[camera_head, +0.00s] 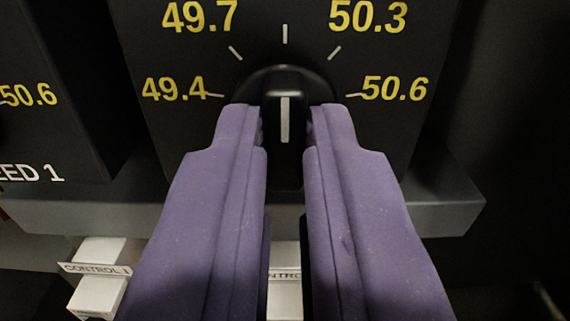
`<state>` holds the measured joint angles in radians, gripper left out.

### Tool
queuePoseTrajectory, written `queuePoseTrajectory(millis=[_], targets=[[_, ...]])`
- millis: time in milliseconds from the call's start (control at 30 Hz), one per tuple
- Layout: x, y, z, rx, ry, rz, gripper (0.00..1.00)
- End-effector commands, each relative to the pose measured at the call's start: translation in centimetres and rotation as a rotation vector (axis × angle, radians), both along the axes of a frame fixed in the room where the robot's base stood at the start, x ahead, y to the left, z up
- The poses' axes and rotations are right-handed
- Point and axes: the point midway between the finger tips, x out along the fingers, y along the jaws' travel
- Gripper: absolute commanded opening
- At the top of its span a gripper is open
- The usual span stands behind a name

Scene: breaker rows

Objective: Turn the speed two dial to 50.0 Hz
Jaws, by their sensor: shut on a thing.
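A black dial knob (285,118) with a white pointer line sits on a dark panel (390,140) in the head camera view. The pointer stands upright, in line with the tick at the top centre. Yellow marks around it read 49.4 and 49.7 on the left, 50.3 and 50.6 on the right; the label above the top tick is out of view. My gripper (286,128) has its two purple fingers on either side of the knob's grip and is shut on it. The fingers hide the lower sides of the knob and any name below it.
A neighbouring dial panel (55,120) at the left shows 50.6 and part of a label ending in "EED 1". A grey ledge (440,205) runs below the panels. White switches labelled CONTROL (98,275) sit under it, partly behind my fingers.

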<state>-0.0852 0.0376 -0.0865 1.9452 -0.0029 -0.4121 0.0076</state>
Motion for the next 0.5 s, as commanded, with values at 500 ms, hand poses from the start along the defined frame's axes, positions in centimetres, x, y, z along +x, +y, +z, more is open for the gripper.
queuePoseTrajectory(millis=[500], targets=[[0.00, 0.00, -0.02, -0.001, 0.001, 0.000, 0.38]])
